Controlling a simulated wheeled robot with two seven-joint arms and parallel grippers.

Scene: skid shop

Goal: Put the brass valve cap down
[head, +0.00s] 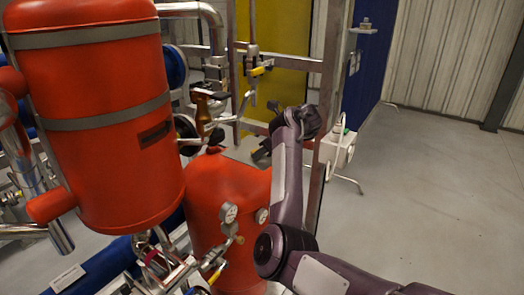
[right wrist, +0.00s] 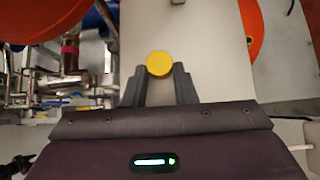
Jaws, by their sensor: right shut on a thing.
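The brass valve cap (right wrist: 159,63) shows as a round yellow disc in the right wrist view. It sits between the fingertips of my right gripper (right wrist: 160,74), which is shut on it. A flat grey-beige surface (right wrist: 205,50) lies below the cap; I cannot tell whether the cap touches it. In the head view my right gripper (head: 262,151) is over a grey plate (head: 238,154) beside the lower red tank, and the cap cannot be made out there. My left gripper is not in view.
The big upper red tank (head: 95,110) and the lower red tank (head: 215,195) with gauges (head: 229,213) stand to the left of my right arm. Pipes and valves crowd the left and back. A metal post (head: 325,110) stands just right of the gripper. Open floor (head: 430,190) lies at right.

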